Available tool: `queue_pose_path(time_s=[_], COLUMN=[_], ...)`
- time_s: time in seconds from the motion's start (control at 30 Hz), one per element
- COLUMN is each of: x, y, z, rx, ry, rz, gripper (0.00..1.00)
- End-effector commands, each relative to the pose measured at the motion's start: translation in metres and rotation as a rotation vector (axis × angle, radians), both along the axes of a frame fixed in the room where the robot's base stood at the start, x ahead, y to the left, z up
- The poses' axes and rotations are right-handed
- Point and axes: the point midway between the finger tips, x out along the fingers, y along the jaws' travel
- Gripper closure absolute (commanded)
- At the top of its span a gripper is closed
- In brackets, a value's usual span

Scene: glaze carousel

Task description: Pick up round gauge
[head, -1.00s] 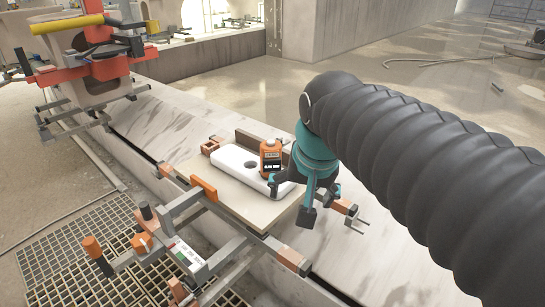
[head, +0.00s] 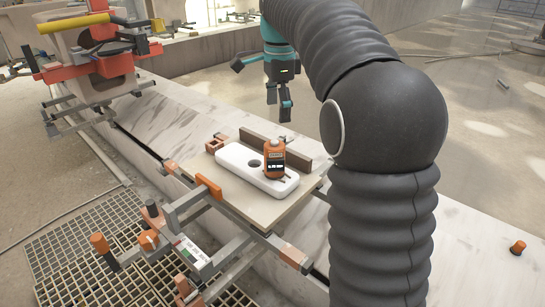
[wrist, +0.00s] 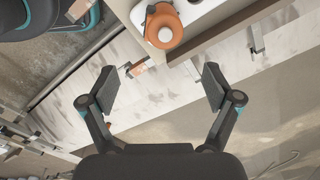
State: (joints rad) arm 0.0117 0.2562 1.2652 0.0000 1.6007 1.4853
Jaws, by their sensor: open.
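The round gauge, seen as an orange body with a dark display band (head: 274,160), stands upright on the right part of a white tray (head: 236,160) with round holes. In the wrist view the orange gauge (wrist: 163,25) shows from above at the top edge, with a grey round centre. My gripper (head: 262,90) is open and empty, above and behind the tray, apart from the gauge. In the wrist view its two fingers (wrist: 157,88) are spread wide, with only pale slab between them.
The tray rests on a beige board (head: 287,212) held by a metal clamp frame (head: 215,260) with orange parts. A brown strip (head: 299,155) stands behind the tray. A red and yellow machine (head: 98,50) is at upper left. A small orange plug (head: 517,247) stands at right.

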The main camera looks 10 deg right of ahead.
Motion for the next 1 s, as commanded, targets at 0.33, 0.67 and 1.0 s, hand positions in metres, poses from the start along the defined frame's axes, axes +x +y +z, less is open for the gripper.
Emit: queue_pose_path(time_s=[0.33, 0.67, 1.0], x=[0.011, 0.011, 0.010], y=[0.000, 0.000, 0.004], z=[-0.027, -0.080, -0.106], rx=[0.001, 0.001, 0.001], ry=[0.023, 0.021, 0.021], rz=[-0.065, -0.063, -0.061], gripper=[0.11, 0.11, 0.11])
